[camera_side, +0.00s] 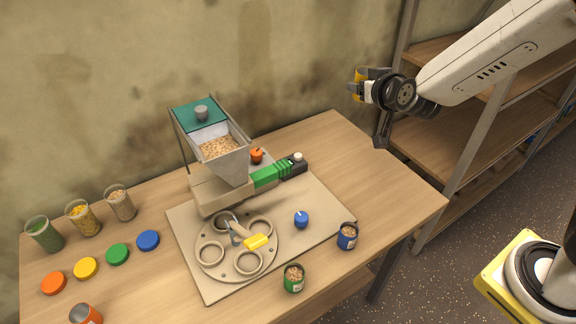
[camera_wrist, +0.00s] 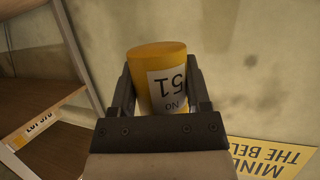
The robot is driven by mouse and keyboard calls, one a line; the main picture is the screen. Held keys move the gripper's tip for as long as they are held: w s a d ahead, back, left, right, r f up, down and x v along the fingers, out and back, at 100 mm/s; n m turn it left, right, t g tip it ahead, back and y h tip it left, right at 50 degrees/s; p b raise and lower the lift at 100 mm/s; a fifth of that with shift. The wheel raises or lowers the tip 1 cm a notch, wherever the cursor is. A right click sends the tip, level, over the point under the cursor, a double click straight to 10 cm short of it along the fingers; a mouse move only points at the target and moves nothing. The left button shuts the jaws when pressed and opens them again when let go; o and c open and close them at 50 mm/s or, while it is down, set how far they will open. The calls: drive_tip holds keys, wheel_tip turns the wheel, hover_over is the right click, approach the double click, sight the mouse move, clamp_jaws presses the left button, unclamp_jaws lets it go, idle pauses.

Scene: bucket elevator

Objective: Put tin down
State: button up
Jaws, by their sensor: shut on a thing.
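In the side view my gripper (camera_side: 361,84) is high above the right end of the table, in front of the wall and beside the shelf. The yellow tin (camera_side: 360,92) shows only partly there, behind the fingers. A blue tin (camera_side: 347,237) and a green tin (camera_side: 293,279) filled with pale pieces stand near the table's front edge. An orange tin (camera_side: 85,315) is cut off at the bottom left.
Jars (camera_side: 83,220) and coloured lids (camera_side: 86,267) sit at left. The table's right end (camera_side: 375,180) is clear. A shelf (camera_side: 480,130) stands right.

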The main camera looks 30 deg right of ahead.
drive_tip(key=s+a+f+n+y, duration=0.4)
drive_tip(key=s+a+f, duration=0.2)
drive_tip(key=f, duration=0.5)
drive_tip(key=s+a+f+n+y, duration=0.3)
drive_tip(key=s+a+f+y, duration=0.2)
drive_tip(key=a+f, duration=0.5)
drive_tip(key=shift+s+a+f+n, duration=0.4)
drive_tip(key=shift+s+f, duration=0.45)
drive_tip(key=shift+s, duration=0.2)
drive_tip(key=shift+f, duration=2.9)
drive_tip(key=shift+f, duration=1.9)
drive_tip(key=shift+f, duration=0.15)
